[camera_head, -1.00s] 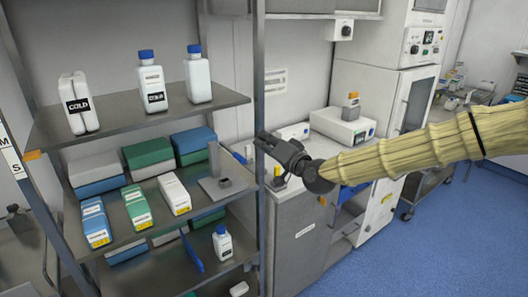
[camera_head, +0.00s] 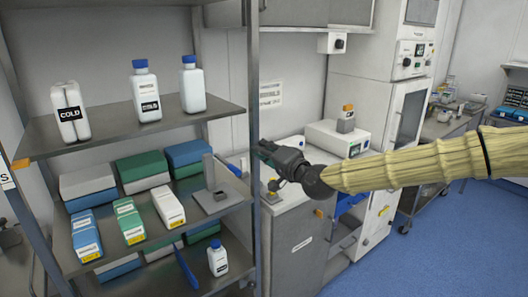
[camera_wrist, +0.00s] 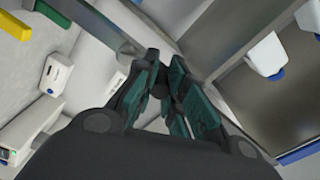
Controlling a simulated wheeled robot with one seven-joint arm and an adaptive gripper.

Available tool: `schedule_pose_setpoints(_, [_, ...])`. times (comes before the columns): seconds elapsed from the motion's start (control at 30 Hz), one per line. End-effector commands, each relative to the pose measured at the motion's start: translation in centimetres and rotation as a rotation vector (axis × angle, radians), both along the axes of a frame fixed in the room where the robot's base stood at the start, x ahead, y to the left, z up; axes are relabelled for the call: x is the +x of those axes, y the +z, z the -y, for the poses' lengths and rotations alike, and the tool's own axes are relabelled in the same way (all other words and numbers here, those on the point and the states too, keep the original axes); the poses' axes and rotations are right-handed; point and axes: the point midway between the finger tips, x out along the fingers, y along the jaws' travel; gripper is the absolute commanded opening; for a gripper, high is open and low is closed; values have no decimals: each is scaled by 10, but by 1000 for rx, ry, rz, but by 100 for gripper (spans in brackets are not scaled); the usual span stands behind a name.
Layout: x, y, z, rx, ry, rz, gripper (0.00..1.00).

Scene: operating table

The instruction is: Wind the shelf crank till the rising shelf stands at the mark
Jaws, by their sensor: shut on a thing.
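My gripper (camera_head: 266,148) is at the right front post of the shelf rack. In the wrist view its dark green fingers (camera_wrist: 163,82) are closed around a small dark knob (camera_wrist: 160,90), which looks like the crank's handle. The rest of the crank is hidden. An orange tab (camera_head: 20,163) sits at this shelf's left front corner, by the left post. A white label with an S (camera_head: 6,181) is on that post, partly cut off.
The shelf below (camera_head: 165,243) holds several boxes and a grey metal bracket (camera_head: 215,195). A small bottle (camera_head: 218,258) stands on the lowest level. Right of the rack are a grey cabinet (camera_head: 303,235) and a counter device (camera_head: 335,138). Blue floor (camera_head: 440,225) is open at right.

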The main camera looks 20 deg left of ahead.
Motion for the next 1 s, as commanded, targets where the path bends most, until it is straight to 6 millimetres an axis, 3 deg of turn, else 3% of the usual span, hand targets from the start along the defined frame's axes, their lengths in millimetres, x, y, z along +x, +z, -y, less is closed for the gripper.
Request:
schedule_pose_setpoints(0.07, [2,3,1,3,-4,5,0])
schedule_pose_setpoints(0.1, [2,3,1,3,-4,5,14])
schedule_pose_setpoints(0.23, [2,3,1,3,-3,5,37])
schedule_pose_setpoints(0.67, [-3,1,4,0,0,1,37])
schedule_pose_setpoints(1.0, [-35,1,46,1,-1,1,37])
